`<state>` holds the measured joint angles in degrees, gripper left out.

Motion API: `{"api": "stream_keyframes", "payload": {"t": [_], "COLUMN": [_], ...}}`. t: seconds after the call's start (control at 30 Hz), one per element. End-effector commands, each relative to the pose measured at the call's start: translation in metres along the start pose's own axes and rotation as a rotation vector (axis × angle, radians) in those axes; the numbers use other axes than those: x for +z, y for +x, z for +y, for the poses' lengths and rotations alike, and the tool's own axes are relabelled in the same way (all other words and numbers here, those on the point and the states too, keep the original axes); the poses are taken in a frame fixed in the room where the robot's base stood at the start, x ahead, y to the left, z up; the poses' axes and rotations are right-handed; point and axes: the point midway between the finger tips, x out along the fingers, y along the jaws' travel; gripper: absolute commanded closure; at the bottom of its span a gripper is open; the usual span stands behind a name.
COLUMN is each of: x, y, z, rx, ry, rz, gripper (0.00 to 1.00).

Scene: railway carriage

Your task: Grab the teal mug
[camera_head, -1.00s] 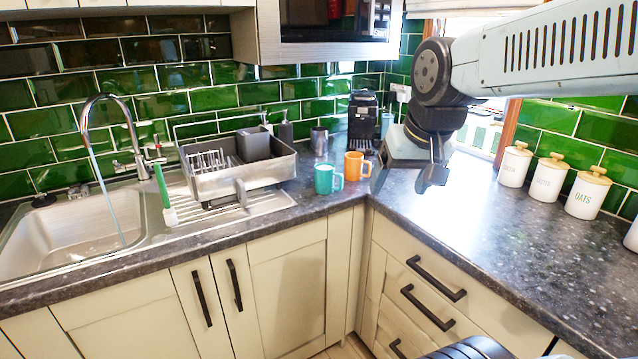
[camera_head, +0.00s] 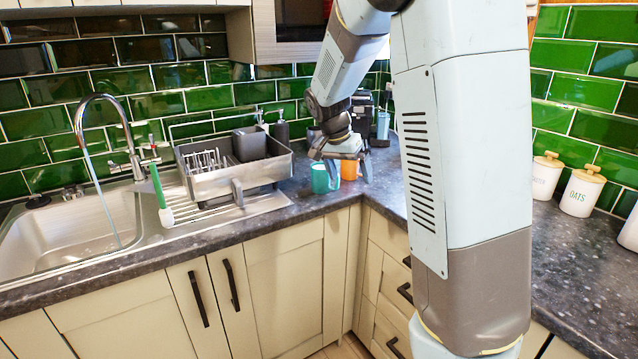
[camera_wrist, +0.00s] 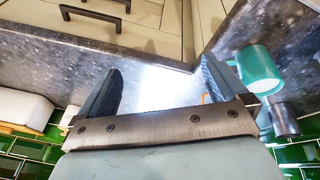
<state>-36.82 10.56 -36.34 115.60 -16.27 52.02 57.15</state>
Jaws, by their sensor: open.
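The teal mug (camera_head: 321,179) stands on the dark countertop near the inner corner, partly hidden by my gripper in the head view. In the wrist view the teal mug (camera_wrist: 258,70) is at the right, beside the right finger and outside the jaws. The orange mug (camera_head: 349,168) stands just right of the teal one, mostly hidden by the gripper. In the wrist view only a small orange bit (camera_wrist: 205,98) shows near the right finger. My gripper (camera_head: 345,180) is open, above and close to the mugs. Its fingers (camera_wrist: 158,85) are wide apart with nothing held between them.
A metal dish rack (camera_head: 235,178) stands left of the mugs, with the sink (camera_head: 75,235) beyond it. A dark metal cup (camera_wrist: 284,120) stands close to the teal mug. White canisters (camera_head: 580,190) line the right counter. My arm hides much of the right counter.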

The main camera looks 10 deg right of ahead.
Motion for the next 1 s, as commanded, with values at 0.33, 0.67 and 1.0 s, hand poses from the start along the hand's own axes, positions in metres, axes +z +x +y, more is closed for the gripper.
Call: {"api": "stream_keyframes", "payload": {"t": [0.33,0.67,1.0], "x": [-0.018,-0.016,0.002], "y": [0.024,0.011,-0.018], "z": [-0.081,-0.165,-0.222], "rx": [0.162,0.193,0.131], "ry": [0.167,0.298,0.367], "rz": [0.241,0.577,0.815], "gripper": [0.00,0.00,0.00]}}
